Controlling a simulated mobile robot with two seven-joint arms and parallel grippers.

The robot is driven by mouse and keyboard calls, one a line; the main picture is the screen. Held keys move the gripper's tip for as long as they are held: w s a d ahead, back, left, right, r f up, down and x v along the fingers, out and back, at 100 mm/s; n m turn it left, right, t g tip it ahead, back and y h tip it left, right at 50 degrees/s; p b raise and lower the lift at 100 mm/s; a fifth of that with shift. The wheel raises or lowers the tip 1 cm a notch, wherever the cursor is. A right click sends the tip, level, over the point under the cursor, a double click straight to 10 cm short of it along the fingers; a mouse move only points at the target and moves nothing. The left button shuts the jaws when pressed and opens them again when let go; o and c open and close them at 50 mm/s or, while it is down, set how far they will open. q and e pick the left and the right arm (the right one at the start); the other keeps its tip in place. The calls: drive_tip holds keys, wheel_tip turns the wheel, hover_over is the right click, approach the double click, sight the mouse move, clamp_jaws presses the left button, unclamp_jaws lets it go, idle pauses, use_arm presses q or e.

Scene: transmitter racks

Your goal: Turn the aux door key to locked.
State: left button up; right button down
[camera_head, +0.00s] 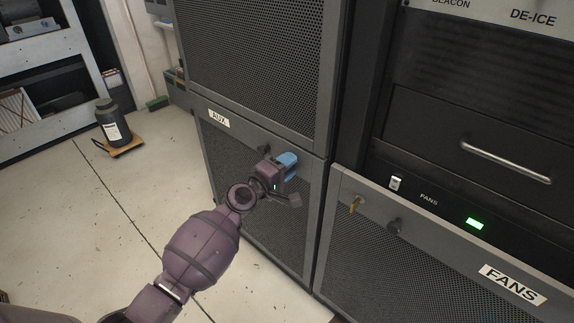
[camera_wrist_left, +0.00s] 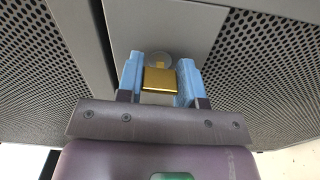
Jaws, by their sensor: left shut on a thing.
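The aux door (camera_head: 225,160) is a grey door with a perforated panel and an AUX label (camera_head: 218,119). My left gripper (camera_head: 286,163) is at the upper right part of this door, its blue fingers reaching to the lock. In the left wrist view the gold aux key (camera_wrist_left: 159,79) sits in a round lock (camera_wrist_left: 160,59) between the blue fingers. My left gripper (camera_wrist_left: 160,82) is shut on the key's head. In the head view the key is hidden behind the gripper. I cannot tell whether the lock is locked. My right gripper is not in view.
A dark knob (camera_head: 263,149) is on the aux door, left of the gripper. The FANS door (camera_head: 440,265) to the right has its own gold key (camera_head: 356,205) and a dark knob (camera_head: 394,226). The floor between is clear.

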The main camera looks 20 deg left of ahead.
use_arm(q)
drive_tip(key=shift+n, duration=0.6)
drive_tip(key=o, duration=0.9)
drive_tip(key=shift+o, duration=0.2)
drive_tip(key=shift+s+a, duration=0.1)
drive_tip(key=shift+s, duration=0.2)
drive_tip(key=v, duration=1)
drive_tip(key=shift+p, duration=0.35)
